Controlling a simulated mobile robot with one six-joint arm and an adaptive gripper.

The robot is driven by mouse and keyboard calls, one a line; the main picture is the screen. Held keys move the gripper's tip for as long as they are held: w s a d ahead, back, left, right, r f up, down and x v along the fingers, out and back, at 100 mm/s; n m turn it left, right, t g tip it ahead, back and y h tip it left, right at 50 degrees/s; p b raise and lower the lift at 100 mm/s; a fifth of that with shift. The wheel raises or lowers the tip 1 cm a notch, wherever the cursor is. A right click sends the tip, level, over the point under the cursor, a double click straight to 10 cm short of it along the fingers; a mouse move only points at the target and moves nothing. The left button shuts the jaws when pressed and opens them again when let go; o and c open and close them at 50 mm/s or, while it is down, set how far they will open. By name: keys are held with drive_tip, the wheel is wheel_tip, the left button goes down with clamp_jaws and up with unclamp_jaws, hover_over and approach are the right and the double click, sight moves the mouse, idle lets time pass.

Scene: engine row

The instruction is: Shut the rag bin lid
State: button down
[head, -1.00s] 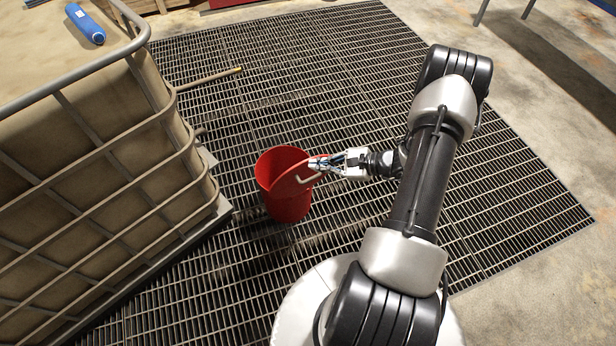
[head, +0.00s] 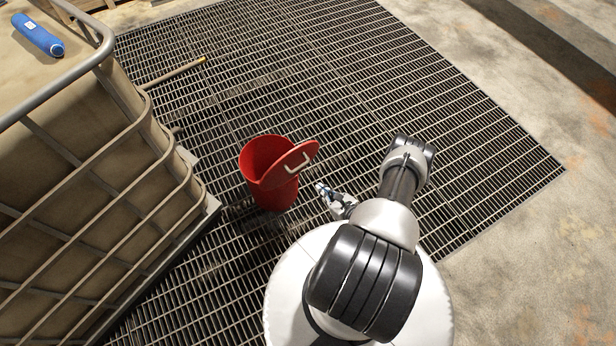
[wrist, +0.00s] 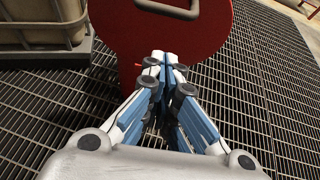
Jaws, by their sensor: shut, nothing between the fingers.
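The red rag bin (head: 272,190) stands upright on the floor grating in the head view, its mouth open to the left. Its round red lid (head: 284,166) is tilted up on the bin's right side, with a pale handle (head: 297,163) on its face. My gripper (head: 321,187) is shut and empty, apart from the bin, to the right of and below the lid in the picture. In the wrist view the fingertips (wrist: 162,56) show in front of the red lid (wrist: 210,50), with the handle (wrist: 168,8) at the top edge. Whether they touch it cannot be told there.
A large caged tank (head: 90,170) stands close on the left, with a blue bottle (head: 38,35) on top. A pipe (head: 175,73) juts from behind the tank over the grating (head: 400,80). The grating right of and beyond the bin is clear.

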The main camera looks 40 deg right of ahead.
drive_tip(key=w+b, duration=0.1)
drive_tip(key=w, duration=0.7)
drive_tip(key=shift+w+d+f, duration=0.3)
drive_tip(key=shift+w+f, duration=0.05)
drive_tip(key=shift+w, duration=0.05)
